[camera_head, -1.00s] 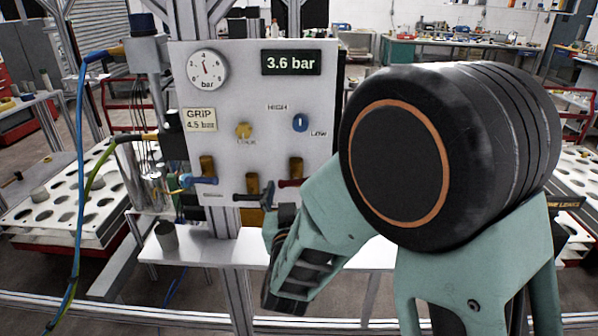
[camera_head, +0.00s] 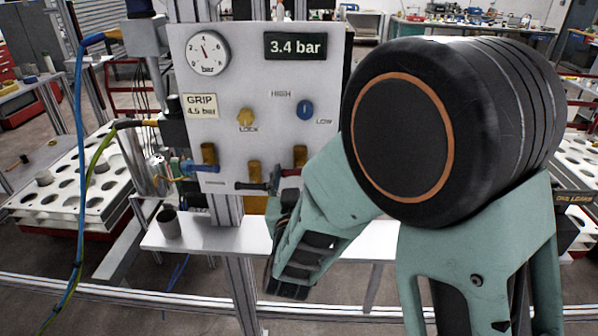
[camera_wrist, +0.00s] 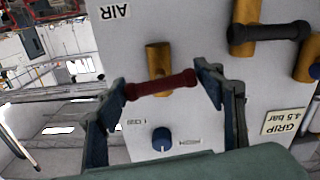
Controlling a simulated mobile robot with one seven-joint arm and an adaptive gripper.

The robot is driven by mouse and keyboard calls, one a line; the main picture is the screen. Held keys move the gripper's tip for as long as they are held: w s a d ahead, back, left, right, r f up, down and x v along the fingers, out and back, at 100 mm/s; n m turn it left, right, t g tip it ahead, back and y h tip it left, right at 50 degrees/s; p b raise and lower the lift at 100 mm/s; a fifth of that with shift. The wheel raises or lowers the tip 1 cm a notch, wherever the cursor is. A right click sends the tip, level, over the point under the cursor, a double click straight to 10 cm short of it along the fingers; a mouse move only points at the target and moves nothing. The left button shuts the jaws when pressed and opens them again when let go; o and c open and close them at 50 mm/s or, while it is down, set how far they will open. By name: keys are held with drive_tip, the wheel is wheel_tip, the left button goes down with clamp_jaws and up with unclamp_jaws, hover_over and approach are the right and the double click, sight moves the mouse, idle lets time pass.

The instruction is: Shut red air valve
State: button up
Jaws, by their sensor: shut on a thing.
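The red air valve handle (camera_wrist: 160,85) lies crosswise over its brass valve body (camera_wrist: 158,57) in the wrist view, below the upside-down word AIR. My gripper (camera_wrist: 166,88) is shut on the red handle, with one fingertip at each end of it. In the head view the red handle (camera_head: 290,172) is partly hidden by my gripper (camera_head: 277,180), which is at the panel's lower right. The white panel (camera_head: 225,110) carries a digital display (camera_head: 295,45) reading 3.4 bar and a round dial gauge (camera_head: 208,53).
A black valve handle (camera_head: 250,186) is close to the left of my gripper. A blue handle (camera_head: 203,168) is farther left. A yellow knob (camera_head: 246,118) and blue knob (camera_head: 305,109) sit above.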

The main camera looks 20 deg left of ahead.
drive_tip(key=shift+f+m+b, duration=0.2)
drive_tip(key=shift+m+b, duration=0.4)
drive_tip(key=shift+b, duration=0.95)
drive_tip(key=shift+r+m+b, duration=0.25)
drive_tip(key=shift+m+b, duration=0.25)
drive_tip(key=shift+b, duration=0.2)
drive_tip(key=o, duration=0.9)
drive_tip(key=shift+w, duration=0.1)
drive_tip(key=shift+o, duration=0.2)
drive_tip(key=v, duration=0.7)
drive_tip(key=shift+s, duration=0.3)
drive_tip(key=shift+w+d, duration=0.1)
